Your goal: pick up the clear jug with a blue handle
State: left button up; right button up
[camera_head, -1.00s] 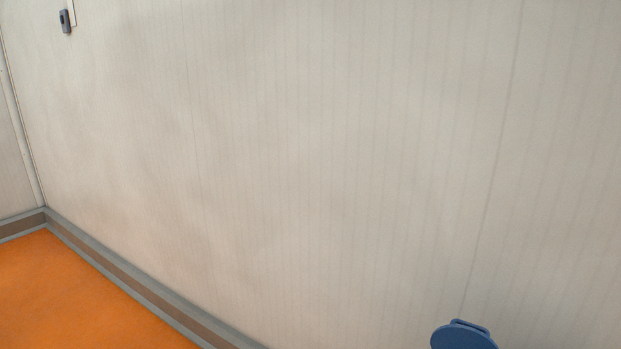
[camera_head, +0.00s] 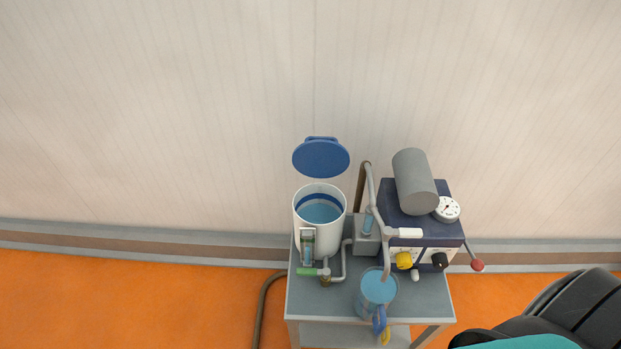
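The clear jug (camera_head: 374,295) stands near the front edge of a grey cart, with bluish contents showing through it. Its blue handle (camera_head: 379,321) points toward the front of the cart. The end of a bent grey pipe comes down over the jug's mouth. A dark and teal part of my own body shows at the lower right, to the right of the cart. Neither gripper can be made out in the view.
The grey cart (camera_head: 300,297) also bears a white tank (camera_head: 318,240) with a raised blue lid (camera_head: 321,158), and a dark blue machine (camera_head: 443,228) with a grey cylinder (camera_head: 414,181). A red-knobbed lever (camera_head: 477,265) sticks out right. Orange floor (camera_head: 130,310) is clear at left.

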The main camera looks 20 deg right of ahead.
aim_at(376, 306)
jog(key=z, duration=1.45)
